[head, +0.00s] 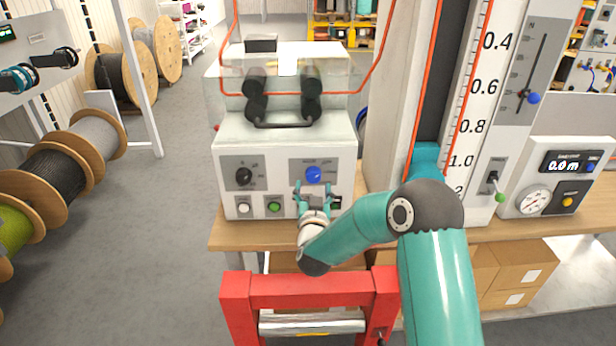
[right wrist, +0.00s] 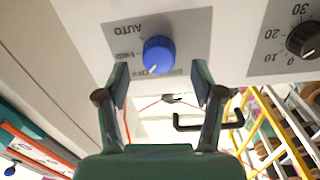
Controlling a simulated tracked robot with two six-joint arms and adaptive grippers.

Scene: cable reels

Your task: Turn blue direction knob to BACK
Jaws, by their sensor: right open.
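The blue direction knob (head: 314,174) sits on a grey plate on the front of a white control box (head: 285,140). In the right wrist view the knob (right wrist: 159,54) shows upside down, with AUTO and OFF lettering around it. A pale mark on its edge appears to point toward OFF; the BACK label is not clearly readable. My right gripper (head: 313,193) is open just in front of and below the knob. In the wrist view its fingers (right wrist: 161,84) stand apart, either side of the knob's line, with no visible contact. My left gripper is not in view.
A black knob (head: 243,176) is left of the blue one; white and green buttons (head: 274,207) lie below. A black handle (head: 285,123) and rollers are above. A red frame (head: 310,290) stands in front of the bench. A tall column with a scale (head: 470,100) rises at right.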

